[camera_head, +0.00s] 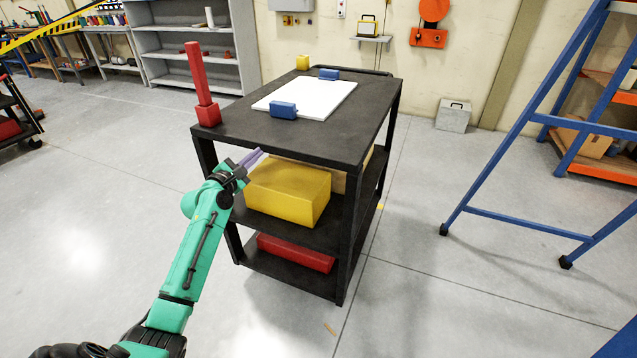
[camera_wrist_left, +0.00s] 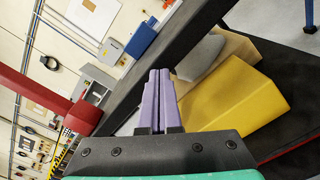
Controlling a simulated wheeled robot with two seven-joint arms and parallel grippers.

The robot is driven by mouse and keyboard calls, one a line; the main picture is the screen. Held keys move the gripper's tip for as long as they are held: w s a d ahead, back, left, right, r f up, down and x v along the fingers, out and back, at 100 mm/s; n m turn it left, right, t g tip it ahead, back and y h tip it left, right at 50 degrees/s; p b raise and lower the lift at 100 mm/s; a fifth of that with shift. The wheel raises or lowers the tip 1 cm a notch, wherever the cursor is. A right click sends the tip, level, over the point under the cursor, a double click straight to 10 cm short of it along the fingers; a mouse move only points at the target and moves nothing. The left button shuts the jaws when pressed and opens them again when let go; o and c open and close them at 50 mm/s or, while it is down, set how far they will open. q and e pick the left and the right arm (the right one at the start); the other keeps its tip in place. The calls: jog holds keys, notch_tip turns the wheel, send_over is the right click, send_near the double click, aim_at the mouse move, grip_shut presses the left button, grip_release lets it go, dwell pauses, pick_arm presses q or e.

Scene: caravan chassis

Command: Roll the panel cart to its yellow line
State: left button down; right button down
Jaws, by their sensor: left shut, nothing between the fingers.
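The panel cart (camera_head: 300,133) is a black, three-level cart standing on the grey floor in the middle of the head view. A white panel (camera_head: 318,96) lies on its top between two blue blocks (camera_head: 283,110). My left gripper (camera_head: 258,155) is shut and empty at the cart's near left side, just below the top's edge and by the yellow box (camera_head: 290,192) on the middle shelf. In the left wrist view its purple fingers (camera_wrist_left: 160,80) are together; contact with the cart cannot be told. A small yellow mark (camera_head: 380,206) shows on the floor right of the cart. My right gripper is out of view.
A red post (camera_head: 198,80) stands on the top's left corner, and a red box (camera_head: 296,253) lies on the bottom shelf. A blue ladder-like frame (camera_head: 530,220) stands at right. A grey case (camera_head: 453,115) stands by the back wall. Floor left of the cart is clear.

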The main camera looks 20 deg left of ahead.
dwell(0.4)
pick_arm(q)
jog(key=shift+w, duration=0.7)
